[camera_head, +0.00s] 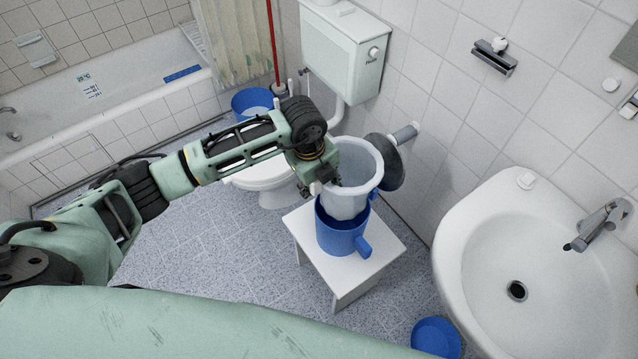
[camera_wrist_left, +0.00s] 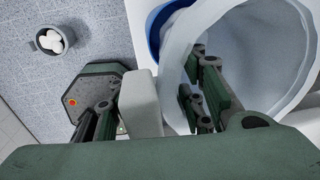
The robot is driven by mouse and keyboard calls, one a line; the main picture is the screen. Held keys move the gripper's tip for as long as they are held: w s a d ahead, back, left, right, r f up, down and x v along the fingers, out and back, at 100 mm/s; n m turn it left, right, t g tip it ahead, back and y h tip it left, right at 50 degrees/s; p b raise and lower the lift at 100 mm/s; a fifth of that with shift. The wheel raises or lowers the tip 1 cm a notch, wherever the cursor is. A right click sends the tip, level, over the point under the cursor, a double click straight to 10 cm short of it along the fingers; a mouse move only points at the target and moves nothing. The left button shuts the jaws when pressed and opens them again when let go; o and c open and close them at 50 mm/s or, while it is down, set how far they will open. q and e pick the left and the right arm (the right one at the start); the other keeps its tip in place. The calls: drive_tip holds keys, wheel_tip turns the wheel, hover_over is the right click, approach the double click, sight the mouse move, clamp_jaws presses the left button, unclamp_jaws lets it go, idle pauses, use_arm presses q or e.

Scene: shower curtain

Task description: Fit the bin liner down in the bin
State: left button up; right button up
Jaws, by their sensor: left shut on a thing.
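The bin liner (camera_head: 347,197) is a pale, translucent, bucket-shaped piece with a wide rim. It is above the blue bin (camera_head: 338,238), its lower part within or in front of the bin's mouth; how deep it sits I cannot tell. The bin has a handle and stands on a white stool (camera_head: 382,246). My left gripper (camera_head: 322,182) is at the liner's left rim and shut on it. The left wrist view shows the fingers (camera_wrist_left: 205,92) by the liner (camera_wrist_left: 262,62), with part of the blue bin (camera_wrist_left: 160,25) behind. My right gripper is not in view.
A dark round piece on a grey tube (camera_head: 385,163) is close to the liner's right. The toilet (camera_head: 268,180) stands behind the stool, the washbasin (camera_head: 522,262) at right. Blue buckets stand at the back (camera_head: 250,102) and front right (camera_head: 437,337). Floor left of the stool is clear.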

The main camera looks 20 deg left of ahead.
use_arm(q)
drive_tip(key=shift+f+b, duration=0.55)
drive_tip(key=shift+f, duration=0.25)
drive_tip(key=shift+f, duration=0.1)
drive_tip(key=shift+f+b, duration=4.85)
drive_tip(key=shift+f, duration=1.55)
drive_tip(key=o, duration=1.5)
drive_tip(key=shift+s+a+r+p, duration=0.25)
drive_tip(key=shift+r+p, duration=0.25)
drive_tip(key=shift+r, duration=2.2)
drive_tip(key=shift+s+a+r+p, duration=0.15)
drive_tip(key=shift+r+p, duration=0.35)
drive_tip(key=shift+r, duration=2.15)
drive_tip(key=shift+s+a+r+p, duration=0.15)
drive_tip(key=shift+s+r+p, duration=0.25)
drive_tip(key=shift+r, duration=2.3)
drive_tip(key=shift+w, duration=0.1)
